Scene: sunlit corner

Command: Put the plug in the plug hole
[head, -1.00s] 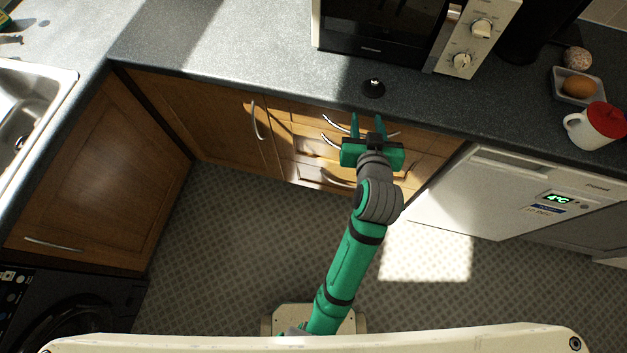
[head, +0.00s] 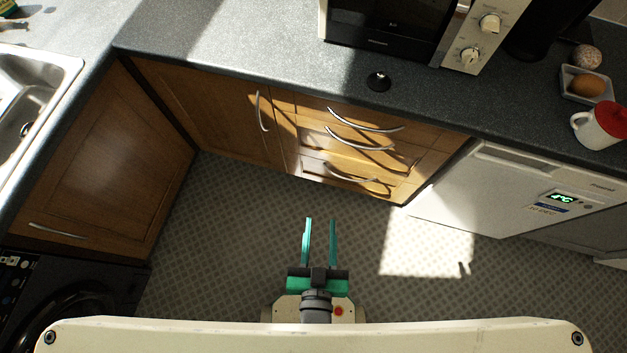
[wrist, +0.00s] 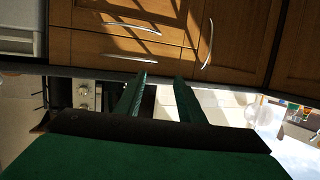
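The plug (head: 378,81) is a small black round piece with a knob on top. It rests on the grey countertop near its front edge, just in front of the microwave. The plug hole (head: 27,130) shows in the metal sink (head: 62,78) at the left edge of the head view, partly cut off by the frame. My gripper (head: 319,222) is over the floor in front of the drawers, well away from the plug. Its two green fingers are apart with nothing between them. In the wrist view my gripper (wrist: 162,80) also shows spread, empty fingers.
The microwave (head: 390,25) stands behind the plug. A red-topped white mug (head: 597,126) and a tray with an egg (head: 587,86) sit at the right. Drawers (head: 365,150) with protruding handles face my gripper. The counter (head: 215,45) between sink and plug is clear.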

